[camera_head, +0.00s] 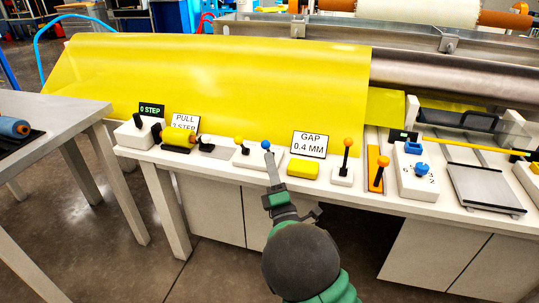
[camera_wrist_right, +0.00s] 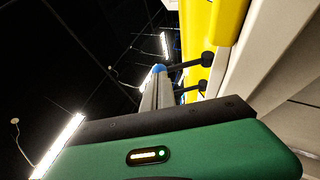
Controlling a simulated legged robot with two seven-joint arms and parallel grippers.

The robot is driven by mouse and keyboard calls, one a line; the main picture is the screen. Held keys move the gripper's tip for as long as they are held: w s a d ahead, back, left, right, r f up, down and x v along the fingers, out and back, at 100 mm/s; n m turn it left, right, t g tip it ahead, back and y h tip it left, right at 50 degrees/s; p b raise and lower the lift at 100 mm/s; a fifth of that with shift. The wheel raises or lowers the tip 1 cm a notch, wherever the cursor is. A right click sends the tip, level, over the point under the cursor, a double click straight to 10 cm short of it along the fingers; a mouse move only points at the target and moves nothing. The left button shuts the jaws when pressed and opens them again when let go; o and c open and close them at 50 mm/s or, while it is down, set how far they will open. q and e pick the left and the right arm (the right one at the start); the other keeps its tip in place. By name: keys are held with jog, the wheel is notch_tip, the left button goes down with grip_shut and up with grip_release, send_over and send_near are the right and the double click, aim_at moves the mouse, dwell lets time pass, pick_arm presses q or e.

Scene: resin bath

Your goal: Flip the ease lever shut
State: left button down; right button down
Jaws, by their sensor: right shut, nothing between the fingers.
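No lever carries a label I can read as "ease". The blue lever's stem is mostly hidden by the fingers. My left gripper is not in view.
A yellow sheet (camera_head: 200,75) hangs behind the bench. A gap sign (camera_head: 309,145), a yellow block (camera_head: 303,168) and orange-ball levers (camera_head: 348,143) (camera_head: 382,161) stand to the right. A yellow spool (camera_head: 178,138) is to the left. Free room lies before the bench.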

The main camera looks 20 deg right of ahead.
jog(key=shift+w+r, duration=0.25)
jog(key=shift+w, duration=0.3)
jog(key=shift+r+p, duration=0.25)
jog(key=shift+p, duration=0.3)
jog(key=w+d+r+m+g+p, duration=0.4)
jog(key=g+p, duration=0.7)
jog(key=p, duration=1.7)
jog(key=w+d+m, duration=0.2)
jog(key=w, duration=0.2)
jog(key=shift+w+m+g, duration=0.2)
jog(key=shift+m+g, duration=0.1)
jog(key=shift+w+r, duration=0.1)
jog(key=shift+r, duration=0.05)
jog(key=shift+r, duration=0.15)
